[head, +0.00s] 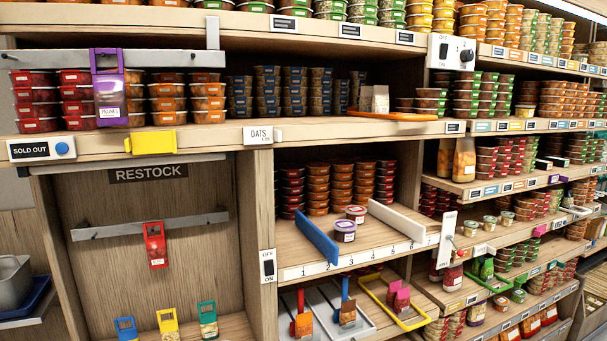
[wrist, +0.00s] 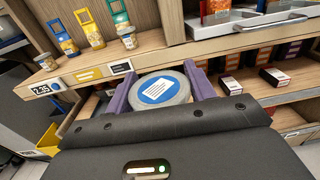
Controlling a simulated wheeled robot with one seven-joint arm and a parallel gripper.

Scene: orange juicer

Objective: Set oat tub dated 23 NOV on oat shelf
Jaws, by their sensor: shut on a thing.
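My gripper (wrist: 160,78) shows in the wrist view, its two purple fingers shut on a round tub (wrist: 160,90). The tub has a grey rim and a blue lid with a white text label; I cannot read a date on it. In the head view an OATS label (head: 258,135) is on the shelf edge (head: 330,132) at mid-height. Dark stacked tubs (head: 268,93) stand towards the back of that shelf, with bare board in front. My gripper and the held tub are not seen in the head view.
A beige carton (head: 374,99) and an orange tray (head: 398,116) are on the shelf's right part. Below, a numbered shelf (head: 350,262) has a blue divider (head: 316,236), a white divider (head: 396,220) and two loose tubs (head: 345,230). A RESTOCK bay (head: 150,205) is at left.

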